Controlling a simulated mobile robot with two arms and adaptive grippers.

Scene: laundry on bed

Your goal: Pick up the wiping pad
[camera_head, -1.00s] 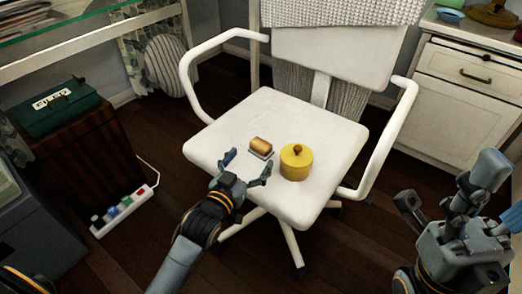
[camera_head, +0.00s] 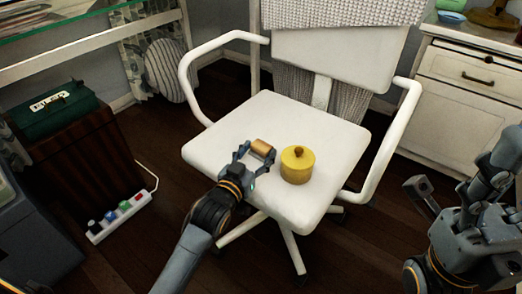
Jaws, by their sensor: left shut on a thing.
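The wiping pad, a small block with an orange-brown top (camera_head: 262,147), is at the middle of the white chair seat. My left gripper (camera_head: 256,155) reaches over the seat's front edge and is shut on the pad, with a finger on either side of it. Whether the pad touches the seat is hard to tell. My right gripper (camera_head: 452,190) is at the right edge of the view, away from the chair and partly cut off, with its fingers spread and nothing between them.
A yellow lidded pot (camera_head: 297,168) stands on the seat just right of the pad. The white chair (camera_head: 325,142) has armrests on both sides. A white cabinet (camera_head: 455,110) stands at the right. A power strip (camera_head: 120,216) lies on the floor at the left.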

